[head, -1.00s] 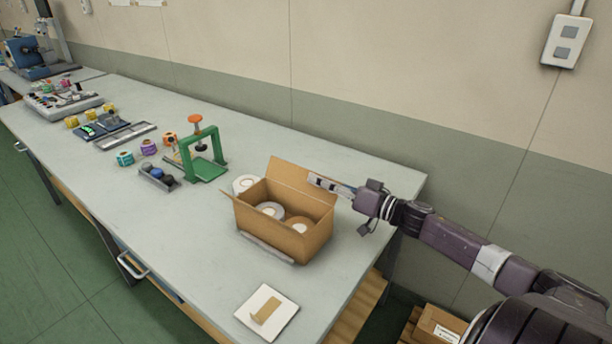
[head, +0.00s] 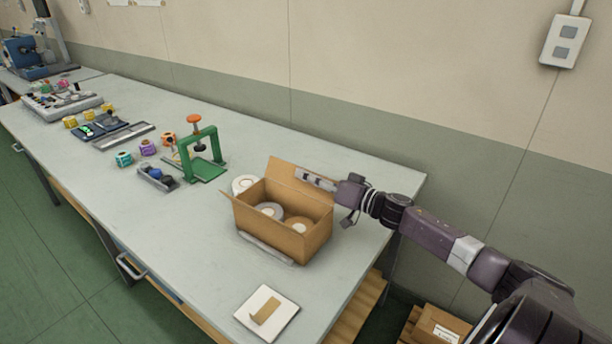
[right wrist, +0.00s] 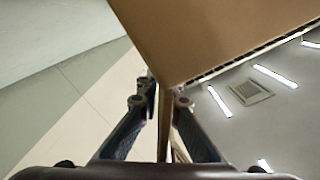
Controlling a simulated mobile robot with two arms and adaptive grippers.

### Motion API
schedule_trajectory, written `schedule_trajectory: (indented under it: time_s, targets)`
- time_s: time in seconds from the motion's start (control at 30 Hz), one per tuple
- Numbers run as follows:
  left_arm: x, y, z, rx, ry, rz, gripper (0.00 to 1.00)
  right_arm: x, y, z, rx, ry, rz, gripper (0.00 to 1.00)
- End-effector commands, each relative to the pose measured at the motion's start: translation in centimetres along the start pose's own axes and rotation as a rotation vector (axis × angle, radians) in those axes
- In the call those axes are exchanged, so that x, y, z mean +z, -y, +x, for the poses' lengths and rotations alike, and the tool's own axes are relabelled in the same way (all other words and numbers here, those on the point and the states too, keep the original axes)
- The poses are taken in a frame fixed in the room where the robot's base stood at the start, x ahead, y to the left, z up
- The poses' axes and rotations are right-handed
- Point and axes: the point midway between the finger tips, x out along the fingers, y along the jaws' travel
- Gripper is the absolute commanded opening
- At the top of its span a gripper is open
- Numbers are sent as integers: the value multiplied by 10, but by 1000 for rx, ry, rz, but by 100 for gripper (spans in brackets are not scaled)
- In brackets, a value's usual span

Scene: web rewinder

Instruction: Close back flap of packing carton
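The packing carton (head: 268,234) is an open brown box on the table and holds white rolls. Its back flap (head: 284,176) stands up, tilted, at the rear edge. My right gripper (head: 302,174) is at the upper right of this flap. In the right wrist view, the flap (right wrist: 215,35) fills the upper middle. A thin strip of cardboard runs down between the converged fingers of the gripper (right wrist: 163,103), which look shut on it. The exact finger contact is small and hard to see. My left gripper is not in view.
A white pad (head: 285,300) with a brown piece lies in front of the carton. A white roll (head: 243,184) stands at its left. A green press frame (head: 214,146) is farther left. The wall (head: 430,125) runs behind the table. Bare table (head: 180,232) lies front left.

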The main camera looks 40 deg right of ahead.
Motion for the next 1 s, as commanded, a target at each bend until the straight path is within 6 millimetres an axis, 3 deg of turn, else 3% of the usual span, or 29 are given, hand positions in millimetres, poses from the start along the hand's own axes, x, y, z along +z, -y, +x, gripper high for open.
schedule_trajectory:
  time_s: [0.57, 1.0]
  targets:
    - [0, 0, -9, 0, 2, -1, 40, -2, 4, 0, 0, 0, -61, 0]
    - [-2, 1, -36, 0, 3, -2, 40, 1, 19, 0, 0, -1, -371, 0]
